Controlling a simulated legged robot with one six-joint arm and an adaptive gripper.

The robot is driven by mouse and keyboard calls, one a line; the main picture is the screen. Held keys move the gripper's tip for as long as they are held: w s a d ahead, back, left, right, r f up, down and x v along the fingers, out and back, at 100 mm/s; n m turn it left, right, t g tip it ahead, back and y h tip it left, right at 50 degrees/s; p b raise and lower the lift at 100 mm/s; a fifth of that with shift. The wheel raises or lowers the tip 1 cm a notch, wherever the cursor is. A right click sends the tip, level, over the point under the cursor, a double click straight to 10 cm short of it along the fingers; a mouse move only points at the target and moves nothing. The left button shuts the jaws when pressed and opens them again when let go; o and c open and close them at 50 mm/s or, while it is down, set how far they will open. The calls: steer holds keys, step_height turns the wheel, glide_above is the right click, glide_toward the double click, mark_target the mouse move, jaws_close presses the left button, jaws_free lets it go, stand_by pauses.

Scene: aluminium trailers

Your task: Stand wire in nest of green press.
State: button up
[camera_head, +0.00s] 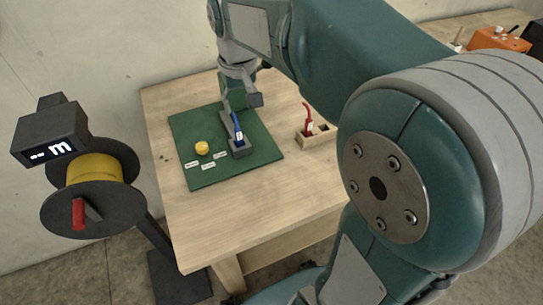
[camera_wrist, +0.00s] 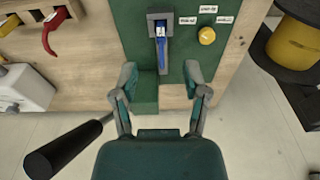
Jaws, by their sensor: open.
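The green press base plate (camera_head: 190,172) lies on the wooden table, and it also shows in the wrist view (camera_wrist: 205,45). A grey nest block (camera_head: 239,152) sits on it, seen too in the wrist view (camera_wrist: 152,17). A blue wire (camera_head: 234,121) with a pale band is at the nest, its lower end in or against the block; how it is seated is hard to tell. In the wrist view the wire (camera_wrist: 161,45) lies ahead of the fingers. My gripper (camera_wrist: 161,75) is open, its fingers apart from the wire and nothing between them. A green block (camera_wrist: 146,92) is behind the left finger.
A yellow knob (camera_head: 201,147) and small white labels stand on the plate. A wooden holder (camera_head: 316,138) with a red wire (camera_head: 308,114) is to the right. A black-handled lever (camera_wrist: 65,148) reaches toward my gripper. A yellow spool (camera_head: 95,170) stands left of the table.

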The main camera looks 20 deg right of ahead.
steer(key=s+f+t, duration=0.2)
steer(key=s+t, duration=0.2)
steer(key=s, duration=1.3)
steer(key=shift+s, duration=0.4)
